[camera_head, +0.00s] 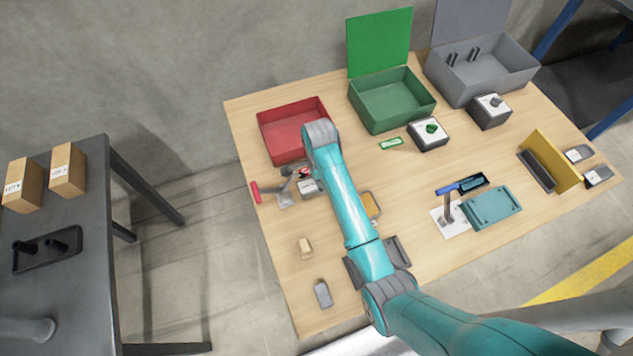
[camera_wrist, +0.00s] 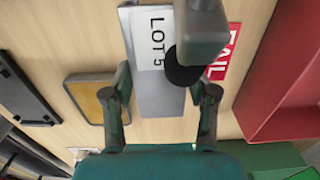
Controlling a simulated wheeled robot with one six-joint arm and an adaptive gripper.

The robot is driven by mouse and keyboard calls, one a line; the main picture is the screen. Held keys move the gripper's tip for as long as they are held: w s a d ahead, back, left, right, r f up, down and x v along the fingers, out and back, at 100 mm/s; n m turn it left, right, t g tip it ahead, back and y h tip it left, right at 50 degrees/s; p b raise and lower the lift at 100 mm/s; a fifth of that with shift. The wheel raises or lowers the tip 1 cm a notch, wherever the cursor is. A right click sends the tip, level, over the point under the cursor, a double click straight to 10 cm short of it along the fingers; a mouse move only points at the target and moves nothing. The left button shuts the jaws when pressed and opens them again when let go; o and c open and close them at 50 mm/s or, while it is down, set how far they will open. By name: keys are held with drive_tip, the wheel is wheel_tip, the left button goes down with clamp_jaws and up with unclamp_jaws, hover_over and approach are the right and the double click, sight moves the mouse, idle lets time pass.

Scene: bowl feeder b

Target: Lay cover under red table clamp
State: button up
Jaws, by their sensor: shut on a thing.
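The cover is a flat grey plate (camera_wrist: 165,98) with a white "LOT 5" label; it also shows in the head view (camera_head: 308,188), partly hidden by my arm. My gripper (camera_wrist: 160,88) is shut on it, one finger at each long side. The red table clamp (camera_head: 284,196), with its red handle (camera_head: 255,192), stands at the table's left edge. In the wrist view the clamp's grey arm and black round pad (camera_wrist: 186,70) overlap the cover's label end. I cannot tell whether the pad touches it. My gripper's fingers are hidden in the head view.
A red "FAIL" label (camera_wrist: 226,48) lies beside the cover, near the red bin (camera_head: 283,145). A yellow-topped tray (camera_wrist: 90,100) lies on the other side. A tan block (camera_head: 305,248) and a grey piece (camera_head: 323,293) lie at the front left.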

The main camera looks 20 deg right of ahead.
sight(316, 183)
drive_tip(key=shift+w, duration=0.7)
drive_tip(key=shift+f, duration=1.75)
drive_tip(key=o, duration=1.4)
drive_tip(key=shift+f, duration=0.1)
drive_tip(key=shift+o, duration=0.2)
wheel_tip(316, 183, up, 12)
drive_tip(key=shift+r, duration=0.1)
